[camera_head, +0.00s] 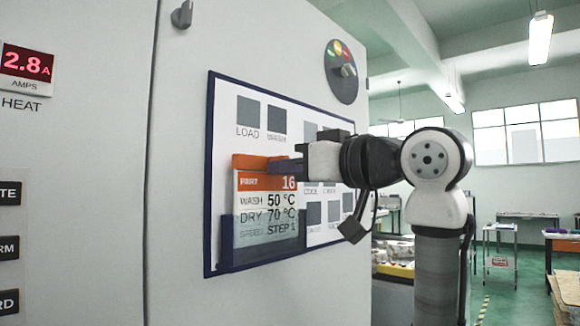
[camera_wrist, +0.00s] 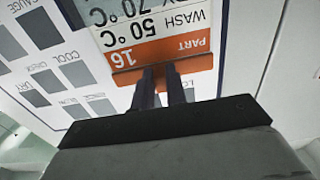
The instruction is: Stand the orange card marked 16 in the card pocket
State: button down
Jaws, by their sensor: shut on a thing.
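The card marked 16 (camera_head: 262,190) has an orange top band and a white lower part with printed wash and dry lines. It stands upright at the dark blue card pocket (camera_head: 230,258) on the panel board, and its lowest lines look tinted, as if behind the pocket's front. My gripper (camera_head: 285,165) is shut on the card's top edge, reaching in from the right. In the wrist view the card (camera_wrist: 180,50) appears upside down, with the fingers (camera_wrist: 166,84) closed at its orange edge. The pocket's floor and the card's bottom edge cannot be made out.
The board (camera_head: 262,90) has a dark blue frame and grey squares labelled LOAD and others, on a pale cabinet. A round dial (camera_head: 341,70) sits above right. A red display (camera_head: 27,64) and black labels are at the left. Open room with tables (camera_head: 562,242) lies at the right.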

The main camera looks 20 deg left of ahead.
jog(key=shift+f+b, duration=0.8)
jog(key=shift+f, duration=0.3)
jog(key=c, duration=1.3)
grip_release()
jog(key=shift+c, duration=0.2)
jog(key=b+v, duration=0.3)
jog(key=v, duration=1.1)
